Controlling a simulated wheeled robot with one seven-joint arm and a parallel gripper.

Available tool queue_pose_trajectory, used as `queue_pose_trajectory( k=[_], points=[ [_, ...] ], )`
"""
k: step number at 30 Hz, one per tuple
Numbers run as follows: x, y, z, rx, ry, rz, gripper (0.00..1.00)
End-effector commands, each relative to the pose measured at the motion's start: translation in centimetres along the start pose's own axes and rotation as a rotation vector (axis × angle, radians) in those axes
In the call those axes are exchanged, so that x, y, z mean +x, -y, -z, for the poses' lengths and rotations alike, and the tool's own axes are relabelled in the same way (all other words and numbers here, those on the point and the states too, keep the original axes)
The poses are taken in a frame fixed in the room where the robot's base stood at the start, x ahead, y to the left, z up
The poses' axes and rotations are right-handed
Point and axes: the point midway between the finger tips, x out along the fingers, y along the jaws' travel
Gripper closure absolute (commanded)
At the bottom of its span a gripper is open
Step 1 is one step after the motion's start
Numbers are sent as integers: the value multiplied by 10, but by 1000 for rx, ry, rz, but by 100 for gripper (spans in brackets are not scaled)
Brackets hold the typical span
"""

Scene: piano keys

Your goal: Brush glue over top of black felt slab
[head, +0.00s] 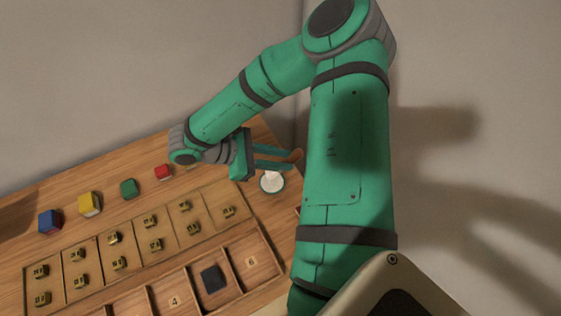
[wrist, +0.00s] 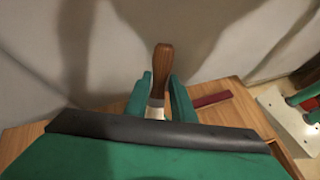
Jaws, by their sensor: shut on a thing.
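My gripper (head: 284,159) is shut on a brush. The brush's brown wooden handle (wrist: 162,66) sticks up between the two green fingers in the wrist view, with a pale metal collar below it; the handle (head: 296,155) also shows in the head view. The bristles are hidden. A white round glue pot (head: 271,182) stands on the table just below the fingers; I cannot tell whether the brush touches it. The black felt slab (head: 212,279) lies flat in a tray compartment between those marked 4 and 6, well away from my gripper.
The wooden tray (head: 240,236) holds several small brass-coloured pieces in its upper compartments. Blue (head: 49,221), yellow (head: 89,204), green (head: 129,188) and red (head: 163,172) blocks line the table's back. A dark red strip (wrist: 212,99) lies right of the gripper. A wall stands close behind.

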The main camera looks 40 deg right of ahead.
Motion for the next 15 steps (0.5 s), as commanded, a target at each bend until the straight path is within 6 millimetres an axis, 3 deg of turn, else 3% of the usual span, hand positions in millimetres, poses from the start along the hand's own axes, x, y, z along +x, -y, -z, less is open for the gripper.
queue_pose_trajectory(
  k=[15],
  points=[
    [-18, -4, -29, 1, 0, -1, 100]
  ],
)
